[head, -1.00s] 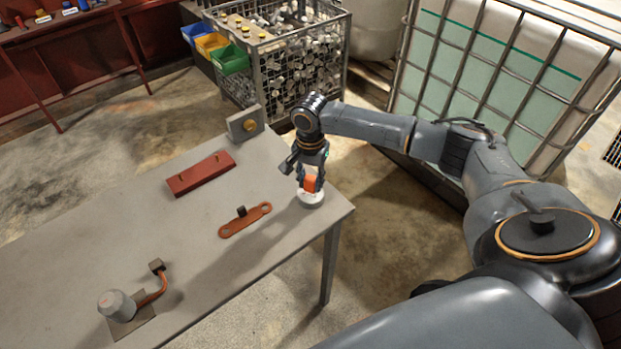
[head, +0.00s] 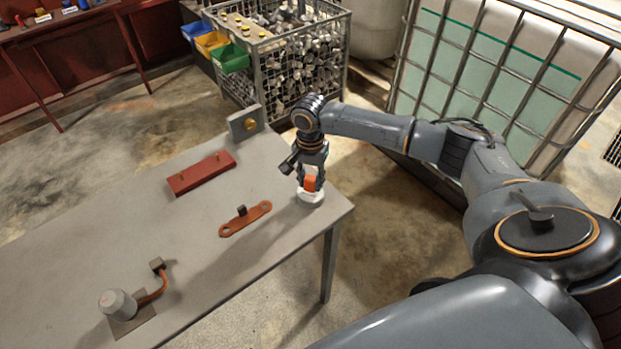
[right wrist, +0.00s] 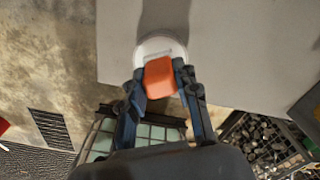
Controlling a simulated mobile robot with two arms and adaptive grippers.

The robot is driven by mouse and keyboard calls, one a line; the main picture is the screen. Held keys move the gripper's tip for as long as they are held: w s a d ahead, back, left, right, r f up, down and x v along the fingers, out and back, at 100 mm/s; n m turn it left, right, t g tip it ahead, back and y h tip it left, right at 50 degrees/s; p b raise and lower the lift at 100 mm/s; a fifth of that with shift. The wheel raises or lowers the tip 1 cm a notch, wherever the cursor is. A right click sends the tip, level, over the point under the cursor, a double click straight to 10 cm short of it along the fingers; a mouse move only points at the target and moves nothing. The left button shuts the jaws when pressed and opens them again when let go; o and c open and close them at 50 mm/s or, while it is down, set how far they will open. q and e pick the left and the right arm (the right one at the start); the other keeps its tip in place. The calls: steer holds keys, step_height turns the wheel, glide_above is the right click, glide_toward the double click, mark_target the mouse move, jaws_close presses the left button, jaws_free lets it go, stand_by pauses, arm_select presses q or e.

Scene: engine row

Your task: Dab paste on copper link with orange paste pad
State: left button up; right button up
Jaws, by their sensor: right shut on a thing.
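The copper link (head: 245,219) lies flat on the grey table, with a hole at each end and a small dark block standing at its middle. My right gripper (head: 309,183) is over the table's right end, shut on the orange paste pad (head: 310,184). Just below the pad is a round white dish (head: 312,197) on the table. In the right wrist view the orange pad (right wrist: 159,77) sits between the fingers, over the white dish (right wrist: 150,46). I cannot tell whether the pad touches the dish. My left gripper is not in view.
A red bar (head: 201,173) and an upright grey block with a brass disc (head: 246,123) are farther back on the grey table (head: 70,245). A grey cup-like part with a copper-coloured lead (head: 117,304) stands at front left. A wire cage (head: 297,55) stands behind.

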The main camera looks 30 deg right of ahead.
mark_target(309, 178)
steer(key=shift+s+f+p, duration=0.1)
steer(key=shift+f+p, duration=0.05)
steer(key=shift+p, duration=0.3)
stand_by(1.6)
step_height(309, 178, up, 7)
steer(key=p, duration=0.9)
stand_by(0.7)
steer(key=shift+a, duration=0.2)
steer(key=s+a+r+n+b, duration=0.3)
steer(key=s+a+n+b, duration=0.2)
steer(key=s+a+b, duration=0.1)
steer(key=s+a+r+n+b, duration=0.3)
steer(key=s+a+n+b, duration=0.2)
steer(key=s+a+b, duration=0.2)
steer(key=shift+s+n, duration=0.4)
steer(key=shift+s, duration=0.4)
